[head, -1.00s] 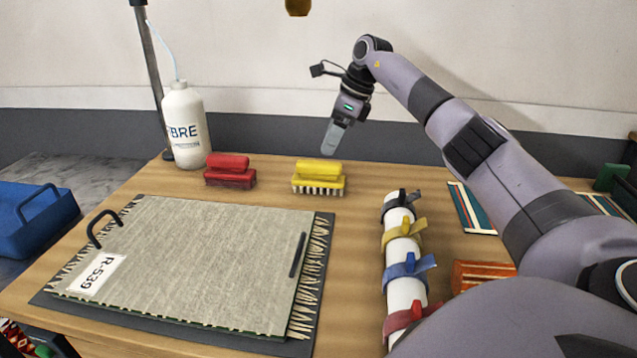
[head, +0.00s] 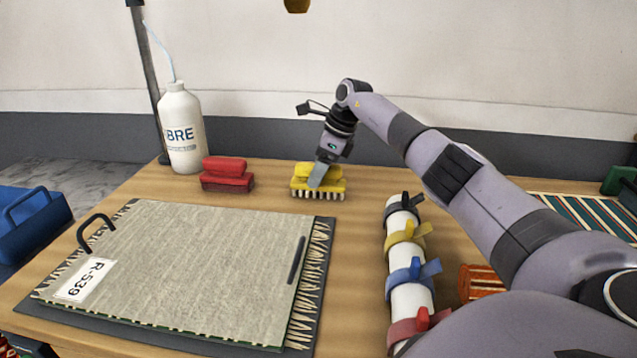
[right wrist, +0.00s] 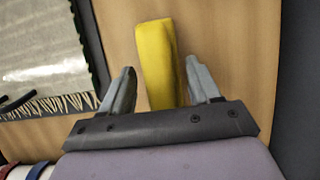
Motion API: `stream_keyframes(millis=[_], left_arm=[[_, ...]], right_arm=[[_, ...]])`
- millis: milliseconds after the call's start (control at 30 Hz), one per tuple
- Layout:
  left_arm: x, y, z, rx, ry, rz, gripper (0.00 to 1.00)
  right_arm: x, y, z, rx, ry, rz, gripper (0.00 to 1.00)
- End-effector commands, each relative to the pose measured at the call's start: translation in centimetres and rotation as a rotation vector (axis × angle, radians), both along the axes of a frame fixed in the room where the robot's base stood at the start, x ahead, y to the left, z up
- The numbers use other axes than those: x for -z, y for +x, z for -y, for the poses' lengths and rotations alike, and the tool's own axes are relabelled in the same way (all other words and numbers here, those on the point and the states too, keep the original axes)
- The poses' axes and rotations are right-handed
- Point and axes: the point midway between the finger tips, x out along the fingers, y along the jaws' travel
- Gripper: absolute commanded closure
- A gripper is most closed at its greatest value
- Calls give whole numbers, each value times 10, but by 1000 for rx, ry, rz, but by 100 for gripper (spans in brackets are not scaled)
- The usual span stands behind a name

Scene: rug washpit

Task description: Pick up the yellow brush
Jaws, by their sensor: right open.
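The yellow brush (head: 330,187) stands bristles down on the wooden table, behind the rug sample. My right gripper (head: 316,178) is over it, and its finger hides part of the brush's handle in the head view. In the right wrist view the yellow brush (right wrist: 156,62) shows between the two open fingers of the right gripper (right wrist: 160,85), with a gap on both sides. The fingers are not closed on it. My left gripper does not show.
A red brush (head: 227,175) sits left of the yellow one, near a white bottle (head: 183,130). A grey rug sample (head: 190,270) covers the front left. A white roll (head: 407,270) with coloured straps lies right of it. A blue bin (head: 35,225) is at far left.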

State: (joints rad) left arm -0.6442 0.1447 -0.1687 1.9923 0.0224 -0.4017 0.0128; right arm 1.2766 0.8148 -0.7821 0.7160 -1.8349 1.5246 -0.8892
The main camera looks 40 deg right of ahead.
Motion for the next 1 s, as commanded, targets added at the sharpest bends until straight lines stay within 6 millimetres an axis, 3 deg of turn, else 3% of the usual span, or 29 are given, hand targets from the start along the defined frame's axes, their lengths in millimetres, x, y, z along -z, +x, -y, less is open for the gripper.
stream_keyframes(millis=[833, 867, 1000], left_arm=[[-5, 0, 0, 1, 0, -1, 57], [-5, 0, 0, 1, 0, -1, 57], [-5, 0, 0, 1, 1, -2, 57]], right_arm=[[4, 0, 0, 1, 0, 0, 38], [4, 0, 0, 1, 0, 0, 42], [4, 0, 0, 1, 0, 0, 87]])
